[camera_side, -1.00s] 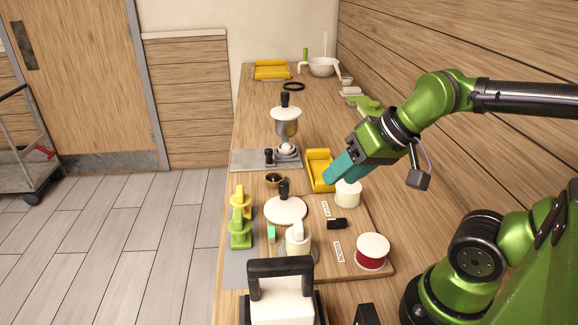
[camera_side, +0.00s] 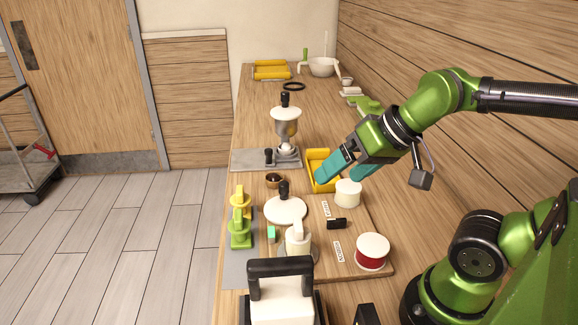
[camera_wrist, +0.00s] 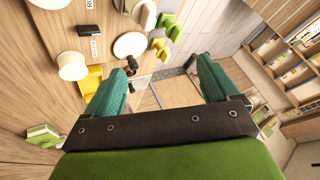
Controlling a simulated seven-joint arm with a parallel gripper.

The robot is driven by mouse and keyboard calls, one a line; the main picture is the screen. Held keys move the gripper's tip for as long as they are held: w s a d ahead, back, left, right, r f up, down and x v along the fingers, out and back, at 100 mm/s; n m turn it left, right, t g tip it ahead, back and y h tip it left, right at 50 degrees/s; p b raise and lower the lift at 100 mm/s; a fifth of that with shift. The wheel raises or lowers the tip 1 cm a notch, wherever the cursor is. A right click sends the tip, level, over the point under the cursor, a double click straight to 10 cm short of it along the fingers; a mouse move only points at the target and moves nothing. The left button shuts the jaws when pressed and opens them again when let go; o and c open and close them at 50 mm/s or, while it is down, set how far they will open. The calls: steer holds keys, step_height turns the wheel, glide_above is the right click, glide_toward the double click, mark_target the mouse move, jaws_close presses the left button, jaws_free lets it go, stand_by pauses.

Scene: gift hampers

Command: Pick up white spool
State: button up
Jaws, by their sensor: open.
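The white spool (camera_side: 348,194) stands upright on the back right part of the wooden board, just in front of the yellow tray. It also shows at the upper left of the wrist view (camera_wrist: 73,66). My gripper (camera_side: 342,178) is open and empty, with its teal fingers spread above and behind the spool in the side view. In the wrist view my gripper's fingers (camera_wrist: 165,78) have nothing between them, and the spool lies outside them to the left.
A red spool (camera_side: 372,252) with a white top stands at the board's front right. A yellow tray (camera_side: 318,158) lies behind the white spool, close to my fingers. A black clip (camera_side: 337,223) and printed labels lie on the board. A wooden wall (camera_side: 450,40) bounds the right side.

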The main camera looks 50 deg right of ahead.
steer(key=s+d+f+m+g+y, duration=0.1)
steer(key=d+f+m+y, duration=0.1)
steer(key=f+m, duration=0.2)
steer(key=s+d+f+m+g+y, duration=0.1)
steer(key=d+f+m+g+y, duration=0.1)
steer(key=f+m, duration=0.3)
steer(key=s+d+f+m+g+y, duration=0.1)
steer(key=d+f+m+y, duration=0.1)
steer(key=d+f+m, duration=0.2)
steer(key=shift+d+f+m+g, duration=0.1)
steer(key=shift+f+m+g, duration=0.4)
steer(key=shift+f, duration=0.4)
steer(key=m, duration=0.1)
steer(key=m+t+y, duration=0.1)
steer(key=shift+w+d+f+m+y, duration=0.2)
steer(key=shift+w+m+y, duration=0.1)
steer(key=shift+m, duration=0.1)
steer(key=w+r+m+t+y, duration=0.2)
steer(key=w+m+t, duration=0.1)
steer(key=m+t, duration=0.1)
glide_toward(291, 236)
steer(key=x, duration=0.4)
steer(key=shift+a+f, duration=0.3)
steer(key=shift+f, duration=0.1)
steer(key=shift+f+x, duration=0.2)
steer(key=shift+x, duration=2.65)
steer(key=shift+w+d, duration=0.1)
steer(key=shift+d, duration=0.1)
steer(key=c, duration=1.1)
steer(key=shift+c, duration=0.4)
